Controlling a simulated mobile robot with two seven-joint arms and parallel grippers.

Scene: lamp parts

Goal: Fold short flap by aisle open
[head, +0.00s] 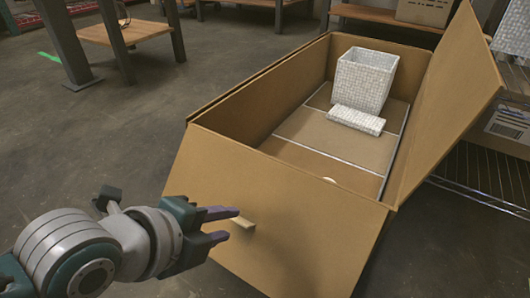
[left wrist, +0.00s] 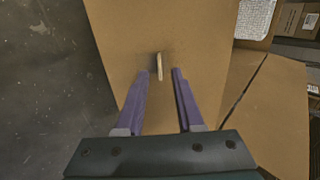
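A large open cardboard box (head: 232,92) fills the middle and right of the head view. Its near short flap (head: 290,215) slopes outward and down from the rim, toward me. A small pale tab (head: 243,223) sticks out from this flap. My left gripper (head: 230,224) is at the tab, its purple fingers apart. In the left wrist view the tab (left wrist: 159,64) lies between and just beyond the open fingertips (left wrist: 160,72). I cannot tell whether either finger touches the flap. My right gripper is not in view.
The right long flap (head: 452,100) stands up, leaning outward. Inside the box are a white textured bin (head: 364,80) and a white textured block (head: 355,120). A wire rack (head: 485,185) is at the right; a wooden table (head: 125,32) stands behind left.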

